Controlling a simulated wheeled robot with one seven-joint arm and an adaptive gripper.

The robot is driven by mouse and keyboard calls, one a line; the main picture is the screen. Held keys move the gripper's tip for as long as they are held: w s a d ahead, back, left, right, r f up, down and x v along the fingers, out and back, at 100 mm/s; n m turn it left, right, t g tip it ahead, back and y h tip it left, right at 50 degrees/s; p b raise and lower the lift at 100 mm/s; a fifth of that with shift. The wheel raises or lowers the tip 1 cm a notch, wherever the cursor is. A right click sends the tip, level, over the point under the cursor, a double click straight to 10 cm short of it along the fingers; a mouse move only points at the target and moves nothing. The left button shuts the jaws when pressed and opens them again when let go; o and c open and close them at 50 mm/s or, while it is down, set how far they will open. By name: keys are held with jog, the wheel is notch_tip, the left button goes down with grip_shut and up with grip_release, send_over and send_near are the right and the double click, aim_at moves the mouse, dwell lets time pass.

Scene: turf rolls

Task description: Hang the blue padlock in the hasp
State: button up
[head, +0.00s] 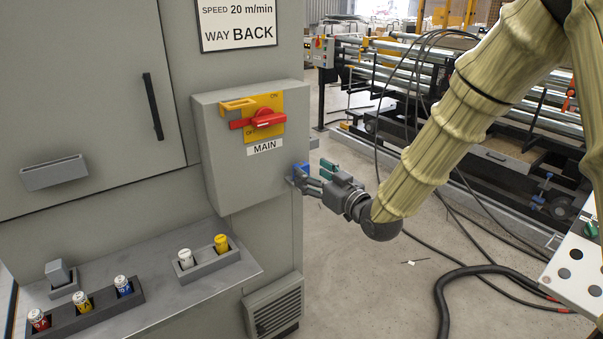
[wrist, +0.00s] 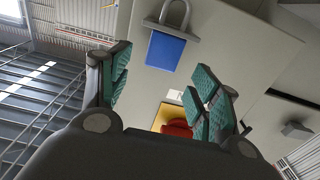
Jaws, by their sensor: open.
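The blue padlock (head: 299,171) is at the right side of the grey switch box, partly covered by my gripper. In the wrist view the padlock (wrist: 166,52) shows its blue body and grey shackle, which is around a grey holder (wrist: 172,30). My gripper (head: 316,176) is open, its fingers pointing at the box side. A yellow slotted tab (head: 238,104), seemingly the hasp, sits by the red switch handle (head: 258,119) and looks empty.
The grey switch box (head: 235,180) stands out from the cabinet. A ledge (head: 200,277) below carries several coloured cylinders in holders. Roller machinery (head: 480,120) stands behind my arm. A thick black hose (head: 440,300) lies on the floor.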

jog(key=shift+f+p+x, duration=0.15)
jog(key=shift+p+x, duration=0.15)
jog(key=shift+x, duration=1.1)
jog(key=shift+f+p+x, duration=0.15)
jog(key=shift+p+x, duration=0.15)
jog(key=shift+x, duration=1.15)
jog(key=c, duration=1.2)
